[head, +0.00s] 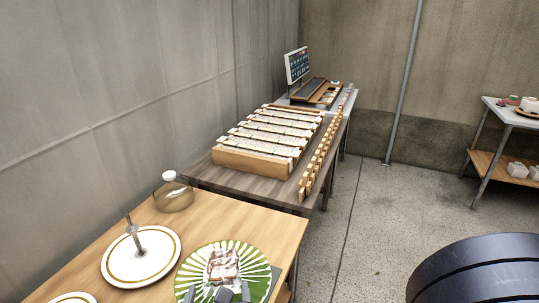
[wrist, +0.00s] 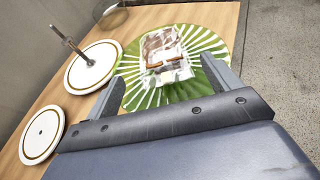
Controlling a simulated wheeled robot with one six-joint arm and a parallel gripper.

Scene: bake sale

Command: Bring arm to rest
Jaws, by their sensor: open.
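My gripper (wrist: 163,72) is open, its two grey fingers spread wide apart in the wrist view. A green and white striped plate (wrist: 208,38) lies beyond and between the fingers. On it sits a clear-wrapped baked item (wrist: 160,48), white and brown; nothing shows the fingers touching it. In the head view, the tips of my gripper (head: 222,293) show at the bottom edge, over the near part of the striped plate (head: 252,258). The wrapped item (head: 222,265) lies just beyond them. The rest of my gripper is cut off there.
The wooden table (head: 238,222) also holds a white tiered stand (head: 160,262) with a metal post and a glass jar (head: 172,197). Behind is a dark table with a wooden rack (head: 240,162), then a screen (head: 297,65).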

